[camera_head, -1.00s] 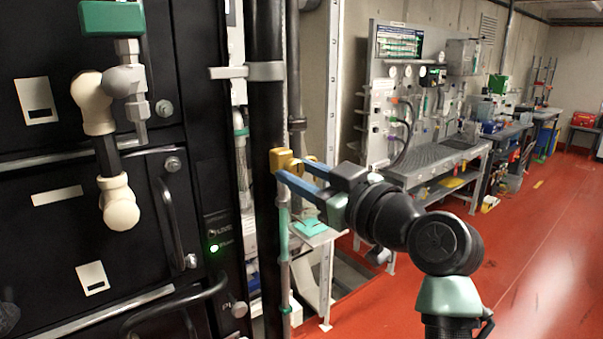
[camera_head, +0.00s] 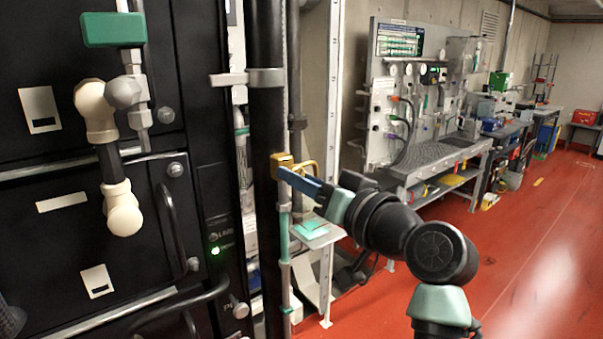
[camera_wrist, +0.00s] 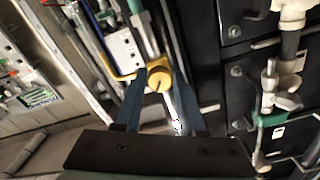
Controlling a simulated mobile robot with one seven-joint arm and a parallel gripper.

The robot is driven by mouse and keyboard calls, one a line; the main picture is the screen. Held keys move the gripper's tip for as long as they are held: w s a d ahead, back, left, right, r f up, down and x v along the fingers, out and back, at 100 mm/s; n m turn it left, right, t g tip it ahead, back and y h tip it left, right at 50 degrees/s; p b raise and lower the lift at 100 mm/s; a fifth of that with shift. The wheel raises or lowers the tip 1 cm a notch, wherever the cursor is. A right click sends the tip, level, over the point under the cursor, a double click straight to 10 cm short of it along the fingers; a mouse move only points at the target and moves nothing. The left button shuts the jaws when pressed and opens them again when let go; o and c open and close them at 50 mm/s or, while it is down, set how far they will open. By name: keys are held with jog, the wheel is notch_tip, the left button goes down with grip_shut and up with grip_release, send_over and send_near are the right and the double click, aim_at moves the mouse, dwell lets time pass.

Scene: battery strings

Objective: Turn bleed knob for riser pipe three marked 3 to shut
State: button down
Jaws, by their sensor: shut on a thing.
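The bleed knob (camera_head: 281,162) is a small yellow-brass piece at the side of a black vertical riser pipe (camera_head: 267,120) in the head view. My gripper (camera_head: 287,172), with blue fingers, reaches it from the right and is shut on it. In the wrist view the round yellow knob (camera_wrist: 159,80) sits between the two dark blue fingers (camera_wrist: 158,98). A yellow bent bar (camera_wrist: 118,70) shows beside it. No number 3 mark is readable, and the fingers partly hide the knob's sides.
Black cabinets with handles (camera_head: 170,228) and cream pipe fittings (camera_head: 121,208) stand at the left. A green-handled valve (camera_head: 113,30) is above them. A grey workbench (camera_head: 440,155) stands behind on the right. The red floor (camera_head: 530,230) is open.

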jog(key=shift+r+m+p, duration=0.15)
jog(key=shift+m+p, duration=8.35)
jog(key=shift+m, duration=5.9)
jog(key=c, duration=0.5)
grip_release()
